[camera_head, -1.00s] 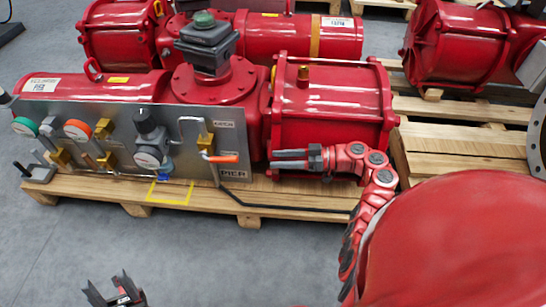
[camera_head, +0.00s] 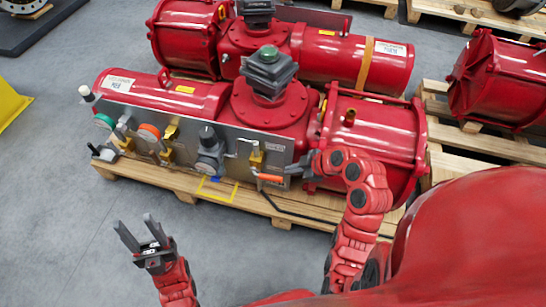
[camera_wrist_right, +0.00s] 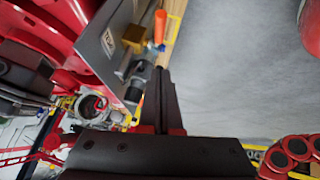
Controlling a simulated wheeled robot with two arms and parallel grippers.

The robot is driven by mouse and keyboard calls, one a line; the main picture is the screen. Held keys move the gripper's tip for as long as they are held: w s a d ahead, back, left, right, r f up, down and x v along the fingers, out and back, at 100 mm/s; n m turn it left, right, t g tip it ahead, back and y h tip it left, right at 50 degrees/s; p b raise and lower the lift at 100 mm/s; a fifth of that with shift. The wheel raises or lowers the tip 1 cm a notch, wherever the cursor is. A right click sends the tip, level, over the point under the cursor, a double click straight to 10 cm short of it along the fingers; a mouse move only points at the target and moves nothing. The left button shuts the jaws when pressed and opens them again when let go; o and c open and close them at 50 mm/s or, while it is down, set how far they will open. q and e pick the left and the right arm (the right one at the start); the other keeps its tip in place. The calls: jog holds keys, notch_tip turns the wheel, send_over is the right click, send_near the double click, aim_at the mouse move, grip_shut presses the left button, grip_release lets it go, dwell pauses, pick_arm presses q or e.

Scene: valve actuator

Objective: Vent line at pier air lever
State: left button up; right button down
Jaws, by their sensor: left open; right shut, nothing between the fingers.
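The air lever is an orange handle (camera_head: 270,178) on a brass valve (camera_head: 257,158) at the right end of the grey panel (camera_head: 225,146). The handle lies roughly level, pointing right. In the right wrist view the orange handle (camera_wrist_right: 160,27) and brass valve (camera_wrist_right: 134,38) lie just beyond the fingertips. My right gripper (camera_head: 292,170) is shut and empty, close to the right of the handle; I cannot tell whether it touches. It also shows in the right wrist view (camera_wrist_right: 159,75). My left gripper (camera_head: 138,230) is open and empty over the floor, in front of the pallet.
A red actuator (camera_head: 265,120) stands behind on a wooden pallet (camera_head: 170,185). A black hose lies along the pallet front. The grey floor (camera_head: 60,230) is clear.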

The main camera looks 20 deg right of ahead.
jog(key=b, duration=0.5)
send_near(269, 177)
notch_tip(269, 177, up, 2)
jog(key=a, duration=0.2)
jog(key=f, duration=0.2)
jog(key=w+f, duration=0.2)
jog(key=f, duration=0.1)
jog(key=shift+w+a+f, duration=0.2)
jog(key=shift+a+f, duration=0.1)
jog(key=shift+a, duration=0.05)
jog(key=shift+w+d+f, duration=0.1)
jog(key=shift+d+f, duration=0.05)
jog(key=shift+f, duration=0.3)
